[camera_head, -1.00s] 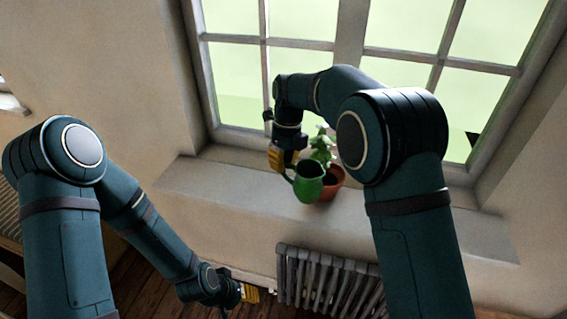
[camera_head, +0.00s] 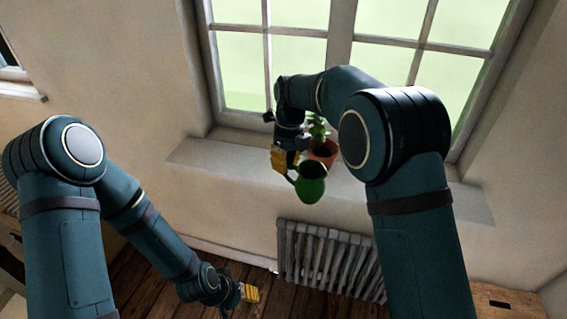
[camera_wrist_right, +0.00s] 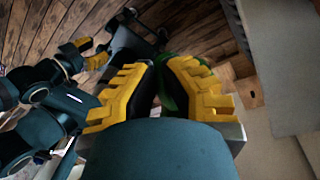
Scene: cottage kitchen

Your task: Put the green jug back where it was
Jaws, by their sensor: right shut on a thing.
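The green jug (camera_head: 310,187) hangs in front of the window sill, held by its handle in my right gripper (camera_head: 284,163). The gripper's yellow fingers are shut on the handle at the jug's left side. In the right wrist view the yellow fingers (camera_wrist_right: 160,88) show close up, with a strip of the green jug (camera_wrist_right: 174,90) between them; most of the jug is hidden there. My left gripper (camera_head: 249,293) hangs low over the wooden floor, with no object seen in it. Its fingers are too small to tell if they are open.
A potted plant in a terracotta pot (camera_head: 323,153) stands on the window sill (camera_head: 222,162), behind the jug. The sill's left part is bare. A grey radiator (camera_head: 325,258) stands against the wall below. A wooden box-like piece (camera_head: 500,303) is at the lower right.

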